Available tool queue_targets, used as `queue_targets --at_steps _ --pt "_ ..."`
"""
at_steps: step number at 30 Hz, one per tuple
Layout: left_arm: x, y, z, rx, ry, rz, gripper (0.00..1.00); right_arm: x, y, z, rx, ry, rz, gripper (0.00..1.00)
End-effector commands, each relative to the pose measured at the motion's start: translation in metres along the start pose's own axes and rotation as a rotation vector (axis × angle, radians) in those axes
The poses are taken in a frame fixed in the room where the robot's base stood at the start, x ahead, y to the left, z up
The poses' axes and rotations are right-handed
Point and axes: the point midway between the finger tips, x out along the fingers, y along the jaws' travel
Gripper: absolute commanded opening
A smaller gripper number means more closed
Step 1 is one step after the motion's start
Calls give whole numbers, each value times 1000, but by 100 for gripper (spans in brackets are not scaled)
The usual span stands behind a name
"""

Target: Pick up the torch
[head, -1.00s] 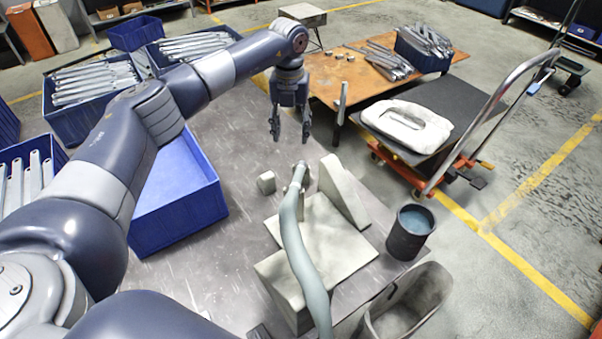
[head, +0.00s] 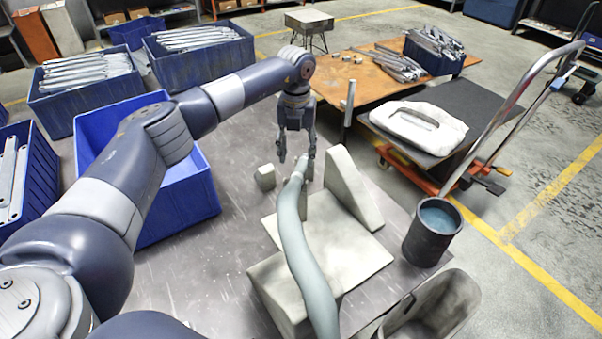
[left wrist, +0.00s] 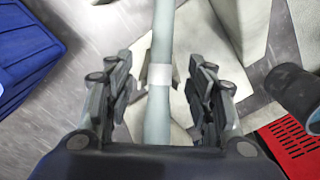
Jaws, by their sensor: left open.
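The torch (head: 302,230) is a long, curved, grey-green tube, like a hose with a neck. It runs from the picture's bottom edge up over pale fixture blocks (head: 335,255) on the grey table. Its upper end reaches my left gripper (head: 297,161), which points down there with its fingers apart. In the left wrist view the torch (left wrist: 160,103) passes between the two open fingers, with a pale band around it. A gap shows on each side, and the gripper is not closed on it. The torch's very tip is hard to make out. My right gripper is not in view.
A blue bin (head: 205,196) stands left on the table. A dark cup (head: 432,235) and a grey open container (head: 440,308) stand at the right. A small pale block (head: 265,177) lies beside the gripper. A cart (head: 490,120) stands behind on the right.

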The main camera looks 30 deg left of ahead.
Motion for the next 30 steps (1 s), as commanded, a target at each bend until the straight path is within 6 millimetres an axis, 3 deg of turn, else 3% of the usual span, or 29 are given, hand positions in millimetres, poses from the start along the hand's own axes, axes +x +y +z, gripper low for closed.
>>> queue_targets --at_steps 6,11,21,30 --pt "32 0 0 -1 2 2 50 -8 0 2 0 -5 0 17" --pt "43 0 0 1 1 1 50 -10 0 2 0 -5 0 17" --pt "87 -2 2 -1 3 2 50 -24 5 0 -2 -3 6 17" --pt "92 -2 3 1 0 1 50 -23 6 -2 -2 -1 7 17"
